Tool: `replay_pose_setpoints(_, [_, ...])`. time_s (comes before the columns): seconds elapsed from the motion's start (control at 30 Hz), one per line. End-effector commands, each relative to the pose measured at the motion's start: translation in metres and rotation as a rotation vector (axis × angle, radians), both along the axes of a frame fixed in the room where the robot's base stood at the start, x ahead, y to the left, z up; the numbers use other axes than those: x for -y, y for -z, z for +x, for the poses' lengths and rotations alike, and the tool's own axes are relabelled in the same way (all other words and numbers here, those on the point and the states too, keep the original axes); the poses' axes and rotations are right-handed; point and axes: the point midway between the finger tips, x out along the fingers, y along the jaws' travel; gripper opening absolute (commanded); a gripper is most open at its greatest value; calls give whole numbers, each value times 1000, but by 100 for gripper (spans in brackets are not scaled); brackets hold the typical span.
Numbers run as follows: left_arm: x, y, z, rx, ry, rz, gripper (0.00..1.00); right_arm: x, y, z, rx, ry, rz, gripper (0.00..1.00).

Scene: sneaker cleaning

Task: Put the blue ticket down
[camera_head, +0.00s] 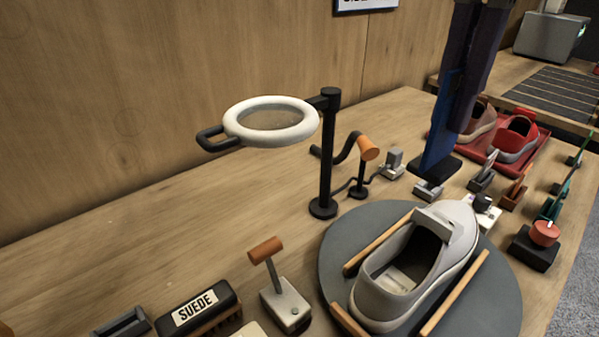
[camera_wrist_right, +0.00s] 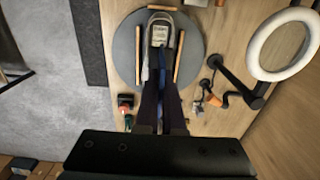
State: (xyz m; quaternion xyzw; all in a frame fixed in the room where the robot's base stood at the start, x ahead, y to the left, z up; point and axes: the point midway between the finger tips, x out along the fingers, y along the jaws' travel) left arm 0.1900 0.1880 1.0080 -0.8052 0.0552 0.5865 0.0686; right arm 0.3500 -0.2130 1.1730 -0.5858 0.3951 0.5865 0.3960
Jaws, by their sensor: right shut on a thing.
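My right gripper (camera_head: 474,95) comes down from the top right in the head view, its dark fingers shut on the blue ticket (camera_head: 440,125). The ticket is a thin blue strip, seen nearly edge-on and close to upright. Its lower end is at or just above a dark flat piece (camera_head: 452,168) behind the grey sneaker; I cannot tell whether they touch. In the right wrist view the gripper (camera_wrist_right: 161,88) points at the turntable side, with the blue ticket (camera_wrist_right: 161,62) showing between its fingers. My left gripper is not in view.
The grey sneaker (camera_head: 385,290) sits on a round dark turntable (camera_head: 490,310) between wooden bars. A ring magnifier (camera_head: 270,121), an orange lamp (camera_head: 368,148), a red tray (camera_head: 535,150) with sneakers and several small stands crowd around.

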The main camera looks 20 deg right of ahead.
Motion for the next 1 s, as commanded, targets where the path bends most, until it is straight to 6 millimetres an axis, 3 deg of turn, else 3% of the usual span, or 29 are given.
replay_pose_setpoints(0.17, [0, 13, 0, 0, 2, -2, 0, 0, 23, -1, -4, -7, 2, 0])
replay_pose_setpoints(0.6, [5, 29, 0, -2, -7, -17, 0, 0, 139, -1, -3, -6, -1, 0])
replay_pose_setpoints(0.83, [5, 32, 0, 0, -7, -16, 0, 0, 162, 0, -1, -5, 0, 0])
replay_pose_setpoints(1.0, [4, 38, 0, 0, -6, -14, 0, 0, 190, -1, -2, -6, -2, 0])
